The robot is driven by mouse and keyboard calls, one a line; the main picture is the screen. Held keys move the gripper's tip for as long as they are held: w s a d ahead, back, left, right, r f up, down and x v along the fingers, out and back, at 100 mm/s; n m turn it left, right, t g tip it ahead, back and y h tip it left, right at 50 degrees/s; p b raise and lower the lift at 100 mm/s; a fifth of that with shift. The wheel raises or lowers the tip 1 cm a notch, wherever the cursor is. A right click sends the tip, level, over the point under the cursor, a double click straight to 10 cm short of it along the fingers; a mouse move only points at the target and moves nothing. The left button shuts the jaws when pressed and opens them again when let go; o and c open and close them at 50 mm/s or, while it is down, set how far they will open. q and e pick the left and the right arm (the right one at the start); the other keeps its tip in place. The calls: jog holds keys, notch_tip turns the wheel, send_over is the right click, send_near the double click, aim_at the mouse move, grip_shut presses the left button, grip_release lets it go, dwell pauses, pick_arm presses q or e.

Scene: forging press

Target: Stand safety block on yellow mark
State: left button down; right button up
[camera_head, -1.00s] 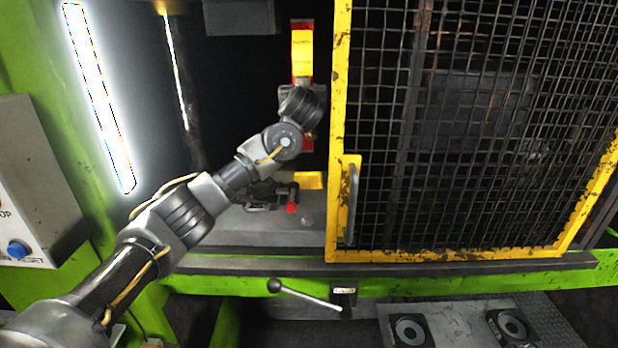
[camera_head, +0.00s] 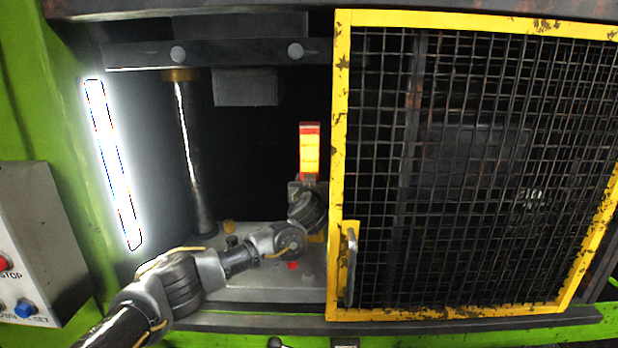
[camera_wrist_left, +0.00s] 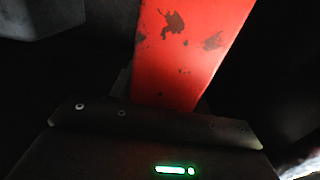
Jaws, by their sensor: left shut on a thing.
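The safety block (camera_head: 309,150) is a tall red and yellow bar, upright inside the press opening, just left of the mesh door. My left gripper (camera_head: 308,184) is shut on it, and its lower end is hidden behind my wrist. In the left wrist view the block's scuffed red face (camera_wrist_left: 190,50) rises from the gripper (camera_wrist_left: 155,115). A sliver of the yellow mark (camera_head: 317,238) shows on the press bed behind my wrist. I cannot tell whether the block touches it. My right gripper is in neither view.
The yellow-framed mesh door (camera_head: 338,150) with its handle (camera_head: 351,262) stands close to the right of my left wrist. A steel column (camera_head: 188,150) stands at the left. A dark ram block (camera_head: 245,88) hangs above. A red knob (camera_head: 293,265) sits low on the bed (camera_head: 262,288).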

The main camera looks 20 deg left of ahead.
pick_arm(q)
jog(key=shift+a, duration=0.1)
jog(key=shift+f, duration=0.1)
jog(key=c, duration=1.1)
grip_release()
jog(key=shift+f, duration=0.15)
jog(key=o, duration=0.4)
jog(key=shift+s, duration=0.15)
